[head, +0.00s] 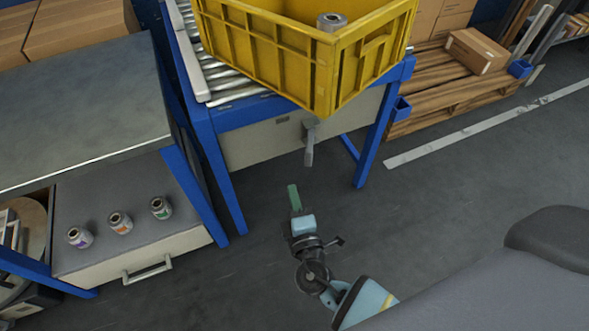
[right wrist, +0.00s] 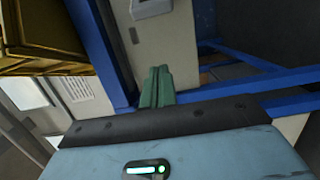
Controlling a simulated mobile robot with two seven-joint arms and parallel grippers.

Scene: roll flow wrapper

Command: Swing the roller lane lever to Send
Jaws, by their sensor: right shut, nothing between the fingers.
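The lever (head: 309,147) is a grey handle on the front panel of the roller lane (head: 255,140). It hangs down from its pivot below the yellow crate. My right gripper (head: 294,197) has green fingers and is shut and empty, below and slightly left of the lever, apart from it in the head view. In the right wrist view the shut fingers (right wrist: 157,85) point toward the pale panel, with a grey part (right wrist: 150,8) at the top edge that may belong to the lever. The Send marking is not readable. My left gripper is not in view.
A yellow crate (head: 270,55) sits on the rollers with a small can (head: 331,21) in it. A wooden pallet (head: 440,90) lies at right. Open floor surrounds my right arm.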

